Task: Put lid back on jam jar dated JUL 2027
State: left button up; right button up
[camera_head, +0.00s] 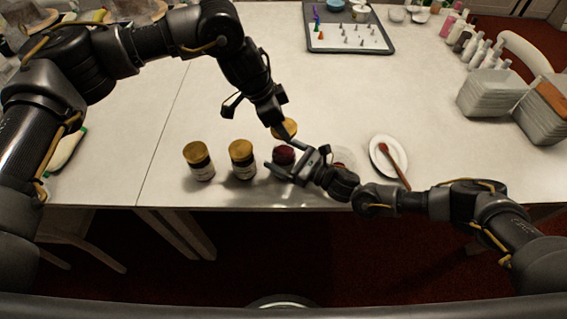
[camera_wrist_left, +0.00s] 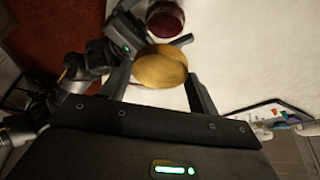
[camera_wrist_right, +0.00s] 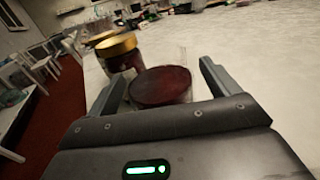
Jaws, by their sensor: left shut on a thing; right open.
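My left gripper (camera_head: 279,128) is shut on a gold lid (camera_head: 288,129), which it holds above the table just behind the open jam jar. The lid (camera_wrist_left: 160,66) fills the space between the fingers in the left wrist view. The open jam jar (camera_head: 283,155) stands upright, its dark red jam showing at the top. My right gripper (camera_head: 297,160) is open, low at this jar. In the right wrist view the jar (camera_wrist_right: 161,86) sits between its spread fingers; I cannot tell whether they touch it. The date on its label is not readable.
Two gold-lidded jars (camera_head: 198,161) (camera_head: 242,159) stand to the left. A white plate (camera_head: 378,147) with a reddish-brown utensil lies to the right. A tray (camera_head: 350,48) with piping tips is at the back; bottles and stacked grey boxes (camera_head: 493,93) stand at the far right.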

jog(key=shift+w+a, duration=0.15)
jog(key=shift+a, duration=0.05)
jog(key=shift+c, duration=0.3)
jog(key=c, duration=1.4)
pick_arm(q)
send_over(281, 142)
jog(key=s, duration=0.3)
jog(key=shift+w+f, duration=0.1)
jog(key=shift+f, duration=2.4)
jog(key=shift+f, duration=0.1)
jog(key=shift+f, duration=0.75)
jog(key=shift+f, duration=0.55)
